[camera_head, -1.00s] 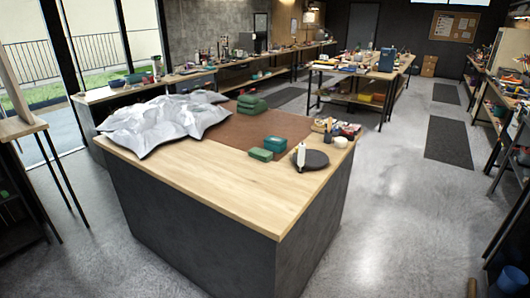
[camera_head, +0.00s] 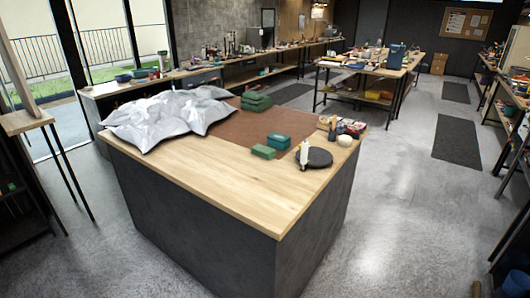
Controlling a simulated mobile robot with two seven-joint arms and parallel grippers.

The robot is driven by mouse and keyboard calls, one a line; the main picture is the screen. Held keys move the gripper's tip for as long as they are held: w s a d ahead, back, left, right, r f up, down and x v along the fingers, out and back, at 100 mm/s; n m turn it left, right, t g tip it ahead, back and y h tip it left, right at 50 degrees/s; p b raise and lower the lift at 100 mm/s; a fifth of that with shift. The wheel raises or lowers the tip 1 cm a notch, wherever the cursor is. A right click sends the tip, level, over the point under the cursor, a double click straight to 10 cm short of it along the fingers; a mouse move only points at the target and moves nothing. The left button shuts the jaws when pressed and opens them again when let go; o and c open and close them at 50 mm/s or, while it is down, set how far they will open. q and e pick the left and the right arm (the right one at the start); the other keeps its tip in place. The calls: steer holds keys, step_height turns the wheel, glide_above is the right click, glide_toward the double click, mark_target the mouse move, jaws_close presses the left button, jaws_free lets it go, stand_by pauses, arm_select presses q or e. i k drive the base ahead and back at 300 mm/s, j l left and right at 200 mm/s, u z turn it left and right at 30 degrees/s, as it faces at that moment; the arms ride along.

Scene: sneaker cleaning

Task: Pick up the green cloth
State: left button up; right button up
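Folded green cloths (camera_head: 256,102) lie in a small stack on the brown mat (camera_head: 230,130), towards the far side of the wooden-topped island (camera_head: 205,185). A flat green block (camera_head: 264,152), which may be a sponge or a folded cloth, lies nearer, beside a dark green box (camera_head: 279,141). Neither of my grippers is in view.
A black round dish (camera_head: 315,158) with a white bottle (camera_head: 304,154) sits at the right, near small jars and brushes. The near part of the top is bare. Open floor (camera_head: 400,230) lies to the right.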

mark_target(267, 153)
steer(key=i+l, duration=0.15)
steer(key=l, duration=0.25)
steer(key=i+l+u, duration=0.1)
steer(key=l, duration=0.3)
steer(key=i+l+u, duration=0.1)
steer(key=l, duration=0.3)
steer(key=i+l, duration=0.25)
steer(key=l, duration=0.15)
steer(key=i+l+u, duration=0.1)
steer(key=l, duration=0.3)
